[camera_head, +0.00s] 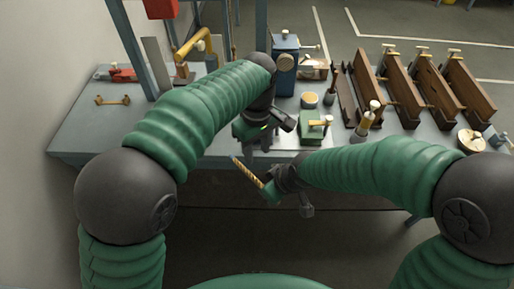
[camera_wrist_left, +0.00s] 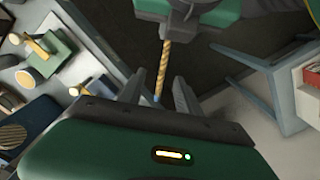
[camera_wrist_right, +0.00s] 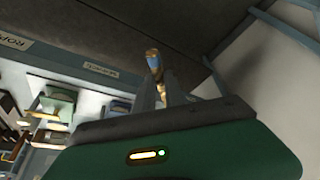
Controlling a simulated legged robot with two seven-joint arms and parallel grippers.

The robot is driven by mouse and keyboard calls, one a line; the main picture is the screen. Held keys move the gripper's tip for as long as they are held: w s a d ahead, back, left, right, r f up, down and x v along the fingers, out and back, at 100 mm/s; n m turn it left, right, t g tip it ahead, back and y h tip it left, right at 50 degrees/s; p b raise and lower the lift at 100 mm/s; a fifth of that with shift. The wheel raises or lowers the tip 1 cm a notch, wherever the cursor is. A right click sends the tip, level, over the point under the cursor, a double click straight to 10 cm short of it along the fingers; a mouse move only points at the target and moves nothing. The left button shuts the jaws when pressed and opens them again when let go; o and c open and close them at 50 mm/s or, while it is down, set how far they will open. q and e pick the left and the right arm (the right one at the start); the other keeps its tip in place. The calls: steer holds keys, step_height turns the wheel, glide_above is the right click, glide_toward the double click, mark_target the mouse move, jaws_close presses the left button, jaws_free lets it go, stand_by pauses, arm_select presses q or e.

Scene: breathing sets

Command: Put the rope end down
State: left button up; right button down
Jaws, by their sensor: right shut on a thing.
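A short, stiff gold twisted rope (camera_head: 247,174) with a blue tip is held in front of the bench. My right gripper (camera_head: 267,187) is shut on it; in the right wrist view the rope (camera_wrist_right: 154,64) stands up from between the fingers (camera_wrist_right: 158,96). My left gripper (camera_head: 262,148) is above and close to the rope's free end. In the left wrist view its fingers (camera_wrist_left: 157,90) are apart, and the rope (camera_wrist_left: 162,70) reaches down with its blue tip between or just beyond them. Whether a finger touches the tip I cannot tell.
A grey workbench (camera_head: 195,150) lies beyond the grippers. It carries a green block with brass fittings (camera_head: 313,128), a blue box (camera_head: 286,62), brown wooden dividers (camera_head: 428,85) and a red tool (camera_head: 118,74). The bench's left front is clear. A blue upright (camera_head: 128,42) stands left.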

mark_target(253, 178)
arm_select(q)
steer(key=f, duration=1.1)
steer(key=shift+a, duration=0.3)
arm_select(e)
steer(key=shift+w+a, duration=0.1)
steer(key=shift+a, duration=0.15)
arm_select(q)
steer(key=shift+d+f, duration=0.15)
steer(key=shift+f, duration=0.25)
arm_select(e)
steer(key=shift+d, duration=0.15)
arm_select(q)
steer(key=shift+w, duration=0.1)
jaws_close()
arm_select(e)
steer(key=shift+a, duration=0.2)
steer(key=c, duration=1.3)
jaws_free()
